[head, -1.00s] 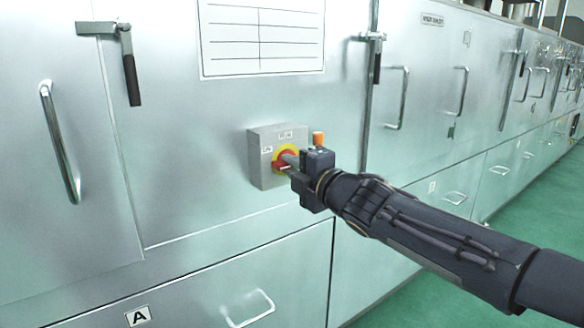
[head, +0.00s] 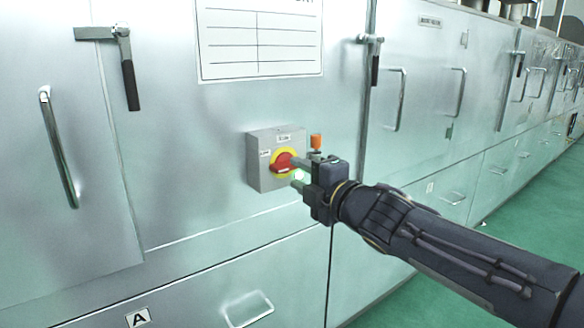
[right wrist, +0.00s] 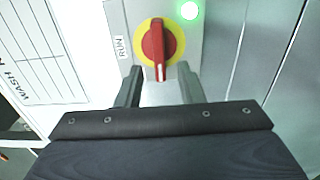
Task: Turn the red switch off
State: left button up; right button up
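The red switch (head: 284,163) is a rotary handle on a yellow disc, on a grey box (head: 262,172) fixed to the metal panel. In the right wrist view the red switch (right wrist: 157,45) has its white mark pointing down, away from the RUN label (right wrist: 122,47) on the left. In the head view that mark's direction is toward the left label. A green lamp (right wrist: 189,10) is lit on the box. My right gripper (head: 301,172) is open, with its fingers apart just in front of the switch and nothing between them. My left gripper is out of view.
An orange-topped part (head: 316,141) sticks out just right of the box. A latch handle (head: 375,60) and bar handles (head: 398,98) stand out from the panels. A drawer handle (head: 249,308) is below. Green floor (head: 520,200) is free on the right.

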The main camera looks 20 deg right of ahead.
jog(key=p+v, duration=0.1)
jog(key=v, duration=0.3)
dwell(0.3)
jog(key=s+d+f+m+g+h, duration=0.55)
jog(key=s+d+f+m, duration=0.25)
jog(key=s+f+m, duration=0.5)
jog(key=s+a+f+m+g+y, duration=0.2)
jog(key=s+a+f+m+g, duration=0.1)
jog(key=s+f+m, duration=0.35)
jog(key=s+a+f+m+g+y, duration=0.1)
jog(key=s+a+f+m+g, duration=0.25)
jog(key=s+f+m, duration=0.35)
notch_tip(320, 180, up, 27)
jog(key=n+p, duration=0.2)
jog(key=p, duration=2.4)
jog(key=shift+s+r+n+t, duration=0.15)
jog(key=shift+s+n+t, duration=0.15)
jog(key=shift+n, duration=0.05)
